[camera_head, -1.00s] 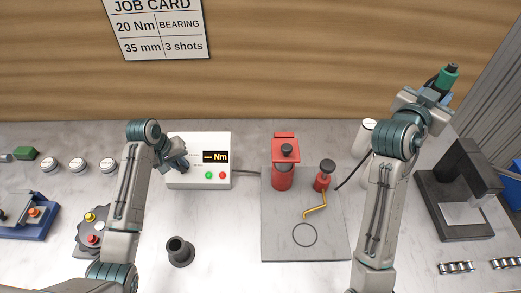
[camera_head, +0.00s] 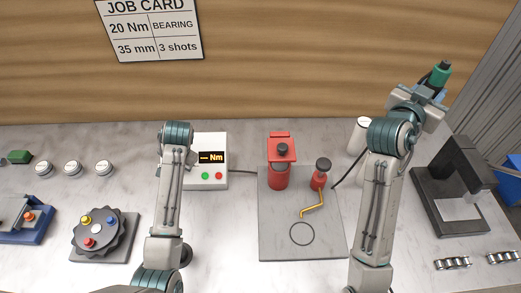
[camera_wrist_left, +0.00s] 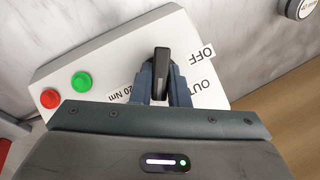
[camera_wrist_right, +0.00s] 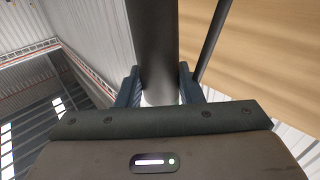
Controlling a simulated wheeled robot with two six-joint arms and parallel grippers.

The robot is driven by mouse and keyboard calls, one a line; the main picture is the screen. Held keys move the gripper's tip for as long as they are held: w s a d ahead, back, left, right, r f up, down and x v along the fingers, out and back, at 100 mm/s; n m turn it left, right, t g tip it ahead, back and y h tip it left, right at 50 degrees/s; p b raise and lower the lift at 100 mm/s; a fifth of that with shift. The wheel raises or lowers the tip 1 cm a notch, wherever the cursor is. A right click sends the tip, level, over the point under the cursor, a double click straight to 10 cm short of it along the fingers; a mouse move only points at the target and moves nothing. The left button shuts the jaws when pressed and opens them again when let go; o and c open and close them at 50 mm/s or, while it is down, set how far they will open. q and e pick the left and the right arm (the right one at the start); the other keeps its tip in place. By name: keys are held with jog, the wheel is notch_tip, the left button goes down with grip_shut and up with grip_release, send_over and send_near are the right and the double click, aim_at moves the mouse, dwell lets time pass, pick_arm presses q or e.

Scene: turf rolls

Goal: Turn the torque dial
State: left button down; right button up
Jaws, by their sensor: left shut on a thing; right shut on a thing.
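The white torque box (camera_head: 219,148) stands on the bench with an orange "Nm" display and a red and a green button. Its black dial knob (camera_wrist_left: 161,68) shows in the left wrist view, among the labels OFF, OUT and 20 Nm. My left gripper (camera_wrist_left: 161,82) is shut on this knob, one finger on each side. In the head view my own left arm hides the knob and that gripper. My right gripper (camera_head: 434,92) is raised at the right, shut on a dark upright tool (camera_wrist_right: 152,40) with a green top in the head view.
A job card (camera_head: 150,28) on the wall reads 20 Nm. A grey mat (camera_head: 290,235) with red fixtures lies in the middle. A dark press (camera_head: 455,185) stands right. A knobbed plate (camera_head: 96,232) and a blue fixture (camera_head: 30,235) are left.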

pick_arm(q)
jog(key=m+y, duration=0.1)
jog(key=m+t+y, duration=0.1)
jog(key=m, duration=0.1)
jog(key=m+t+y, duration=0.1)
jog(key=m, duration=0.1)
jog(key=shift+s+d, duration=0.1)
jog(key=shift+d, duration=0.15)
pick_arm(e)
jog(key=shift+r, duration=0.1)
pick_arm(q)
jog(key=m+t, duration=0.1)
jog(key=m, duration=0.1)
jog(key=m+t+y, duration=0.1)
jog(key=m, duration=0.2)
jog(key=shift+s+f+t, duration=0.1)
jog(key=shift+f+t, duration=0.05)
jog(key=shift+t, duration=0.25)
jog(key=shift+m, duration=0.4)
jog(key=c, duration=1.4)
grip_release()
pick_arm(e)
jog(key=shift+d, duration=0.1)
pick_arm(q)
jog(key=shift+d+f, duration=0.1)
pick_arm(e)
jog(key=shift+s, duration=0.15)
